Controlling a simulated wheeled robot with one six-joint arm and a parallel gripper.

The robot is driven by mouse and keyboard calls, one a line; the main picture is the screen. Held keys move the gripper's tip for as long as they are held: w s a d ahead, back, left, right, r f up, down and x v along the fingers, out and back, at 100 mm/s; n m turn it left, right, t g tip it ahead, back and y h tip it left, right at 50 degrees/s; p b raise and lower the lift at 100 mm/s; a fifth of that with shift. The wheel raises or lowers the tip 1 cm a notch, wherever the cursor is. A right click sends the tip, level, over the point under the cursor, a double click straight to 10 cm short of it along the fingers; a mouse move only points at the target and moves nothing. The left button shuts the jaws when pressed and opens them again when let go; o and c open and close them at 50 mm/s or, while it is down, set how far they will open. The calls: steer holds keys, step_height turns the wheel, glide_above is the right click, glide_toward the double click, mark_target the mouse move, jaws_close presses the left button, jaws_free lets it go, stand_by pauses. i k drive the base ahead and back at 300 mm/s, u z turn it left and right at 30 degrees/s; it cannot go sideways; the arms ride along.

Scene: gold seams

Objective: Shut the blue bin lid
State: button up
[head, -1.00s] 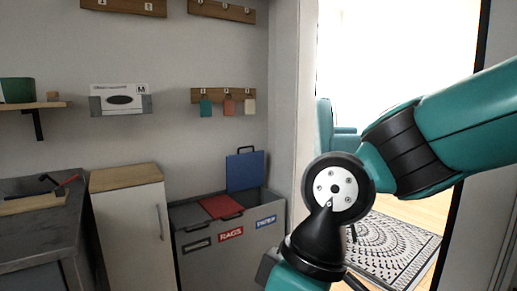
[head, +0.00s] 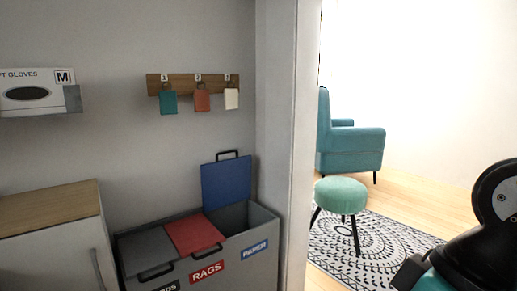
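The blue bin lid (head: 226,183) stands open, raised nearly upright at the back of the right compartment, with a black handle on its top edge. That compartment bears a blue PAPER label (head: 254,250) on the grey bin (head: 236,270). The red lid (head: 194,234) beside it lies shut over the part labelled RAGS. A grey lid (head: 147,251) at the left lies shut too. Part of my arm shows at the lower right edge, apart from the bin. My gripper is outside the view.
A white cabinet (head: 60,245) with a wooden top stands left of the bin. A white door frame (head: 283,150) is close on its right. Beyond it are a green stool (head: 341,195), a patterned rug (head: 385,245) and a teal armchair (head: 350,145). Tags hang on a wall rack (head: 190,84).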

mark_target(225, 183)
steer(key=u, duration=0.05)
steer(key=i, duration=0.8)
steer(key=u, duration=0.65)
steer(key=i, duration=0.5)
steer(key=u, duration=0.5)
